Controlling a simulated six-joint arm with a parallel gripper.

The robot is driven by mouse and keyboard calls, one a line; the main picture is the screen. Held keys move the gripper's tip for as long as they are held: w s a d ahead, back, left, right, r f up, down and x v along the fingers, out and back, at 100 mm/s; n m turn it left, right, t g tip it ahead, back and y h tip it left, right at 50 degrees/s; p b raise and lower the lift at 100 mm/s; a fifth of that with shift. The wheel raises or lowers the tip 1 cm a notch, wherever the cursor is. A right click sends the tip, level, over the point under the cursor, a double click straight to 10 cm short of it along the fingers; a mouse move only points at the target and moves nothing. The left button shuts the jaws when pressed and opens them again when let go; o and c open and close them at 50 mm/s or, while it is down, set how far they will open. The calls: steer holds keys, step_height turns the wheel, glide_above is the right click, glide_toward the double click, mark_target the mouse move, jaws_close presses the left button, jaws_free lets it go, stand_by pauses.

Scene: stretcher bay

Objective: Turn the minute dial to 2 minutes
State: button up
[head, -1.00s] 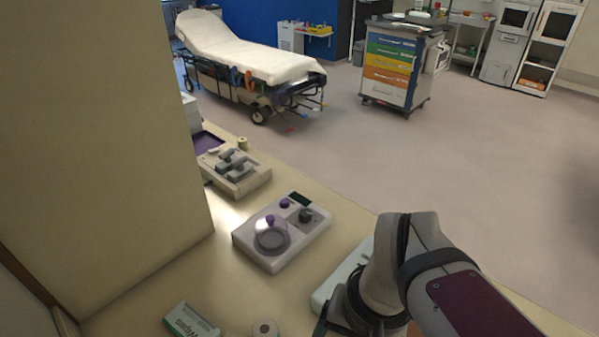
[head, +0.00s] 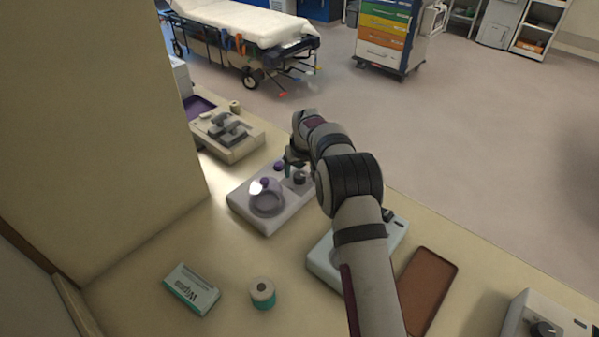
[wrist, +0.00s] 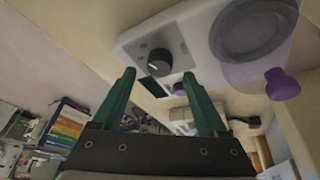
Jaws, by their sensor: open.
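The white device (head: 243,209) on the counter has a clear dome with a purple knob (head: 264,183) and a dark round dial (head: 299,177). In the wrist view, the dial (wrist: 158,60) shows with a light pointer mark, beside a dark display (wrist: 154,87) and a purple button (wrist: 179,89). My gripper (head: 293,158) is above the dial end of the device. In the wrist view, my gripper (wrist: 159,73) is open and empty, its teal fingers apart with the dial between and beyond their tips. I cannot read the dial's setting.
A beige device (head: 232,150) stands behind. A pale device (head: 323,262) and a brown tray (head: 428,290) lie under and right of my arm. A wipes box (head: 190,290) and a roll (head: 262,293) are in front. Another device with a knob (head: 543,331) is at bottom right.

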mark_target(299, 175)
steer(key=shift+x, duration=1.7)
jaws_close()
